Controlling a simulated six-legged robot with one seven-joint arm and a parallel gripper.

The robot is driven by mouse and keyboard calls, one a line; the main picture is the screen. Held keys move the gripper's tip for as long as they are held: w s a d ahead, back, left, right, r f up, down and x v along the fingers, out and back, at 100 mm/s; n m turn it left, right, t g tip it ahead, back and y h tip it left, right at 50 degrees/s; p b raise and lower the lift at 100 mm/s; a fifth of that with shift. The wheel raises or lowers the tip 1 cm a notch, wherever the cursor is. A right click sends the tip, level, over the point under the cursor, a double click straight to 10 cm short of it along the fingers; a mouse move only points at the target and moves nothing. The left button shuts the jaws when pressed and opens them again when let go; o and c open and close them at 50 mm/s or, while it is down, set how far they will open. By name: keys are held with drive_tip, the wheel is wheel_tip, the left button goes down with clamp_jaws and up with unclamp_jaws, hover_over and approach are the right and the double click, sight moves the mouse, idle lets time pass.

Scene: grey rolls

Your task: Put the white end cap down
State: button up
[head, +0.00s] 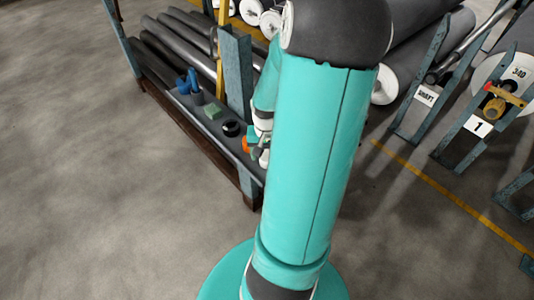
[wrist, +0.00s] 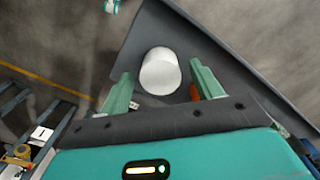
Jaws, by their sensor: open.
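The white end cap (wrist: 160,71) stands on a dark grey shelf surface (wrist: 150,32) in the wrist view. My gripper (wrist: 160,74) is open, with one green finger on each side of the cap. A gap shows between the cap and each finger. In the head view my own arm hides most of the gripper, and I cannot make out the cap for certain there.
The rack shelf (head: 181,98) holds a blue item (head: 190,82), a green block (head: 212,111), a black round piece (head: 232,129) and an orange item (head: 246,144). Grey rolls (head: 180,45) lie behind. Stands with rolls are at right. Floor at left is clear.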

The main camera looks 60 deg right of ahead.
sight(266, 156)
wheel_tip(266, 156, up, 12)
drive_tip(key=shift+f, duration=0.15)
drive_tip(key=shift+a, duration=0.15)
idle(0.6)
drive_tip(key=w+a+r+n+t, duration=0.1)
drive_tip(key=a+r+n, duration=0.2)
drive_tip(key=a, duration=0.6)
drive_tip(key=w+a+r+n+t, duration=0.1)
drive_tip(key=a+r+n, duration=0.3)
drive_tip(key=a, duration=0.6)
drive_tip(key=a+r+n+t, duration=0.3)
drive_tip(key=a+r, duration=0.4)
drive_tip(key=a, duration=0.3)
drive_tip(key=shift+w+a+n, duration=0.25)
drive_tip(key=shift+w+n, duration=0.15)
drive_tip(key=shift+n, duration=0.3)
